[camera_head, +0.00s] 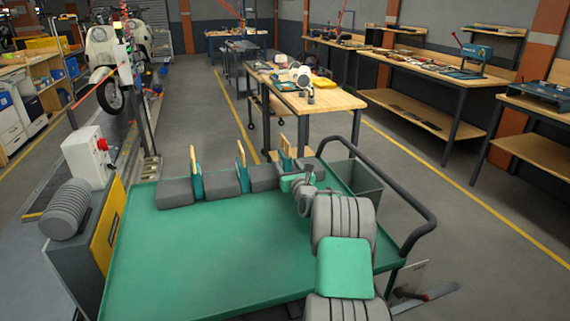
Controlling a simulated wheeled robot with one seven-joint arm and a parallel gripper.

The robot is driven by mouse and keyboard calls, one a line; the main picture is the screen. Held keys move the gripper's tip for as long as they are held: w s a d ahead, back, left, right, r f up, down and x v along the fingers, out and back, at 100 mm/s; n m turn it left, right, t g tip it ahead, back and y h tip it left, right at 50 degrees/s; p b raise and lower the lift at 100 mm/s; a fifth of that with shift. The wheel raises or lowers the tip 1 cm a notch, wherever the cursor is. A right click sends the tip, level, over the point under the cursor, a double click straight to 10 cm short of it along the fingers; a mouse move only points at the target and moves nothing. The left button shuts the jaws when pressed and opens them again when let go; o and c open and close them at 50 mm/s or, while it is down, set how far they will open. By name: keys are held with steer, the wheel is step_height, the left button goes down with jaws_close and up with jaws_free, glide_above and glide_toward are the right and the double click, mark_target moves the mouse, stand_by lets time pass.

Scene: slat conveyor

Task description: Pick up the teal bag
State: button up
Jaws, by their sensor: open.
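No object here clearly reads as a bag. Three narrow upright pieces, teal below and tan above, stand among grey blocks along the far edge of a green-topped cart: a left one (196,184), a middle one (242,178) and a right one (287,161). I cannot tell whether any of them is the teal bag. My gripper (304,186) is over the cart's far right part, close to the right upright piece. It is open, and its fingers are small and hard to make out. My arm hides part of the cart's right side.
The green cart top (210,250) is bare in front of the grey blocks (220,182). A dark rail (405,185) bends along its right side. A white box with a red knob (90,157) stands at the left. A wooden table (325,102) stands beyond.

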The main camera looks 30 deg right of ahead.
mark_target(284, 160)
steer(key=x, duration=0.3)
steer(key=shift+w, duration=0.4)
steer(key=shift+d, duration=0.1)
steer(key=shift+c, duration=0.4)
jaws_close()
